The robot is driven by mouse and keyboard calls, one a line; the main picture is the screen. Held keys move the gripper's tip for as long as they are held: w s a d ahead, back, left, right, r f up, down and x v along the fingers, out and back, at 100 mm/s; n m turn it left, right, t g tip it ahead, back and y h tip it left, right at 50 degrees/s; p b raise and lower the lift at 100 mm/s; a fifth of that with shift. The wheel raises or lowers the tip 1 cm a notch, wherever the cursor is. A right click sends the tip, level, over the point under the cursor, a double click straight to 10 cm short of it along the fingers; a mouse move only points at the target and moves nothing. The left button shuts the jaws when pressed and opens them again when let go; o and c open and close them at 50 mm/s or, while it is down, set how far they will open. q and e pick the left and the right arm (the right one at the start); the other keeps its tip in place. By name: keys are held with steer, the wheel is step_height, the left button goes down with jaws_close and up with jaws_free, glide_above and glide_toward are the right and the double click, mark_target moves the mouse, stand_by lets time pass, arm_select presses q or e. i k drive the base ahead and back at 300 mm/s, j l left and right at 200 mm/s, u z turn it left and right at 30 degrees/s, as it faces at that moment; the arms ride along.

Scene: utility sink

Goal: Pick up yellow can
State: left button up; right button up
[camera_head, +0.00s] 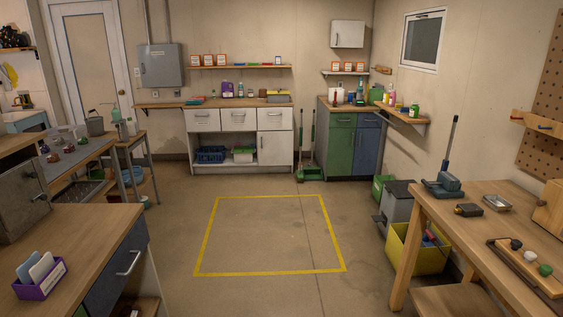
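I cannot make out a clear yellow can. Neither of my grippers is in view.
A yellow outlined square (270,235) marks clear floor in the middle. Wooden worktops stand at left (85,235) and right (470,215). A yellow bin (415,255) and a grey bin (397,203) stand beside the right table. White cabinets (238,122) line the back wall.

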mark_target(386, 95)
steer(key=i, duration=2.7)
steer(key=i+z, duration=0.1)
steer(key=i, duration=0.45)
steer(key=i+z, duration=0.1)
steer(key=i, duration=0.4)
steer(key=i+j+z, duration=0.15)
steer(key=i, duration=0.35)
steer(key=i+j+z, duration=0.1)
steer(key=i, duration=0.45)
steer(key=i+j+z, duration=0.1)
steer(key=i, duration=0.4)
steer(key=i+z, duration=0.2)
steer(key=i, duration=0.25)
steer(key=i+j+z, duration=0.25)
steer(key=i, duration=0.2)
steer(key=l, duration=0.1)
